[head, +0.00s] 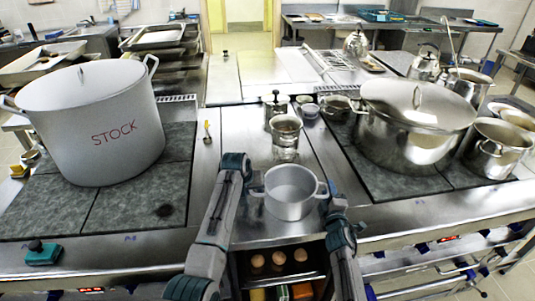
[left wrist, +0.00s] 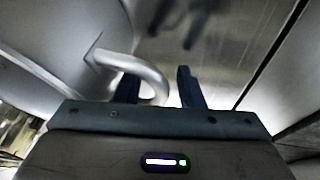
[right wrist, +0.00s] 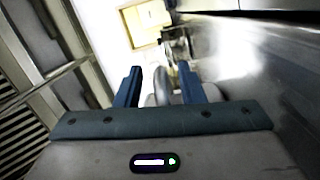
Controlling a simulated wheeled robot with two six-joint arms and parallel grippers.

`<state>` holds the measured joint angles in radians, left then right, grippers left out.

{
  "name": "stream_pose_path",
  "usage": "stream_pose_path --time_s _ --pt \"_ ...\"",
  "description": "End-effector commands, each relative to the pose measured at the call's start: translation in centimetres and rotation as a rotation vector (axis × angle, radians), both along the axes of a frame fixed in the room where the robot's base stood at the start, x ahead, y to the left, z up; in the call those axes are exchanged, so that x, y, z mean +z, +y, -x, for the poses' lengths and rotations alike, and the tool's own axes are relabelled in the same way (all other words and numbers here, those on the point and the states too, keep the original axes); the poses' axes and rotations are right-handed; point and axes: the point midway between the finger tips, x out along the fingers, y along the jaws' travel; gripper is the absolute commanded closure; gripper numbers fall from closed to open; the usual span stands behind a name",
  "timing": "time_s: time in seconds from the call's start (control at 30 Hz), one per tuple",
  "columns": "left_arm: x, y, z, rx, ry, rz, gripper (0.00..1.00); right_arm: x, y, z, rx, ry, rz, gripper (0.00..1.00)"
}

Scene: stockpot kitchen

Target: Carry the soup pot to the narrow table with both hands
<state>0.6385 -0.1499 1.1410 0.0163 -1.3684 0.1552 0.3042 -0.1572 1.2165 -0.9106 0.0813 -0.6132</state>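A small grey two-handled pot (head: 289,196), which I take as the soup pot, stands upright and empty-looking on the steel counter strip (head: 240,140) between the cooktops. My left gripper (left wrist: 157,76) is at its left handle; in the left wrist view the handle (left wrist: 150,72) shows between the spread fingers. My right gripper (right wrist: 160,76) is at its right side; in the right wrist view part of a handle (right wrist: 162,88) shows between the spread fingers. In the head view both fingertips are hard to make out. I cannot tell which surface is the narrow table.
A big pot marked STOCK (head: 92,125) stands on the left cooktop. A large lidded steel pot (head: 412,130) stands on the right one. A glass jar (head: 286,145) and small containers stand behind the soup pot. Eggs (head: 278,258) sit on a shelf below.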

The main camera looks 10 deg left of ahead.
Motion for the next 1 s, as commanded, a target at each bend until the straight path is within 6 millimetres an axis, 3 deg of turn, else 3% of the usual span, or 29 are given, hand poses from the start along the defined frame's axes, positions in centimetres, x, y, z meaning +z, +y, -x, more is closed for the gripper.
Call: stream_pose_path --time_s 0.37,0.8,1.0 --pt "0.9 0.2 0.3 -0.001 -0.001 0.0 0.66 0.0 -0.1 0.0 -0.001 0.001 0.002 0.65" --pt "8.6 1.5 3.7 0.0 -0.004 -0.001 0.66 0.0 -0.1 0.0 -0.001 0.001 0.002 0.65" --pt "10.6 1.9 4.6 -0.001 -0.001 0.0 0.66 0.0 -0.1 0.0 -0.001 0.001 0.002 0.65"
